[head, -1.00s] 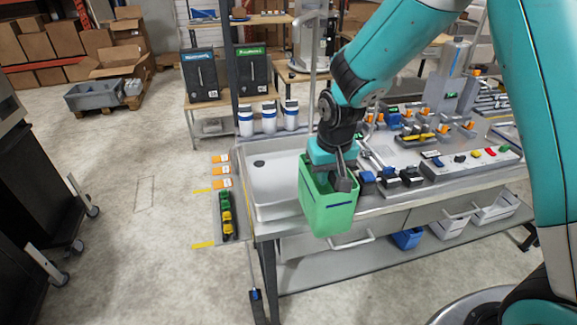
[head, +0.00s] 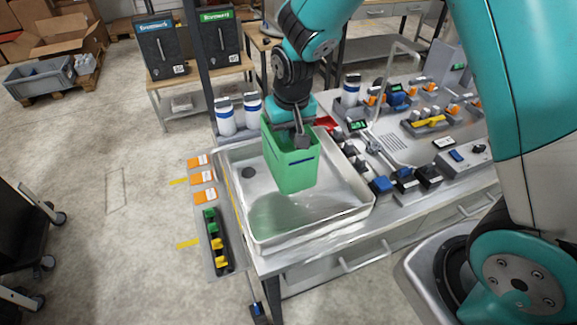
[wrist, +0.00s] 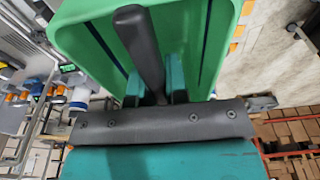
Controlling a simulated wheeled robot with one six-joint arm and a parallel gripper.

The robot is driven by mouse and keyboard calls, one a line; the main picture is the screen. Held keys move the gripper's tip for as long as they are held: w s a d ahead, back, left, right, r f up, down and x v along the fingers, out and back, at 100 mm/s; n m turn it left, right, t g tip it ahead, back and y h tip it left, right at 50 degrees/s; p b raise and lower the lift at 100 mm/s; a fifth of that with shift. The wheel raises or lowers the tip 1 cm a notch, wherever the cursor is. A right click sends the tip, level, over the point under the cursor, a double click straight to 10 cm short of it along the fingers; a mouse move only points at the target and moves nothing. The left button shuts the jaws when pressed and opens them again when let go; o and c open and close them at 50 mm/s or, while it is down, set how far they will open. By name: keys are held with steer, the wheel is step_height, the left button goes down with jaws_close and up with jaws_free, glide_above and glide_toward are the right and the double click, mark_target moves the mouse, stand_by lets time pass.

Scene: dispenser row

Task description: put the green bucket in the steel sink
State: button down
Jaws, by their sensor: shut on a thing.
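The green bucket (head: 292,168) hangs upright from my gripper over the steel sink (head: 256,228) in the head view. A green reflection shows on the sink floor below it, and the bucket seems to be above that floor. My gripper (head: 300,138) is shut on the bucket at its top. In the wrist view the open green bucket (wrist: 85,35) fills the upper middle, with my gripper's fingers (wrist: 155,88) at its near wall. The exact grip on the rim is partly hidden.
White bottles with blue bands (head: 225,118) stand behind the sink. A faucet (head: 375,147) and dark and blue blocks (head: 382,184) are on the counter to the right. A rack of green and yellow pieces (head: 215,240) is left of the sink.

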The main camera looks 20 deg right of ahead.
step_height(320, 180, down, 7)
steer(key=shift+s+a+f+p, duration=0.1)
steer(key=shift+f+p, duration=0.05)
steer(key=shift+p, duration=1.1)
steer(key=shift+f, duration=0.5)
steer(key=shift+f, duration=0.1)
steer(key=shift+f, duration=0.15)
steer(key=c, duration=1.1)
jaws_free()
steer(key=shift+r, duration=0.2)
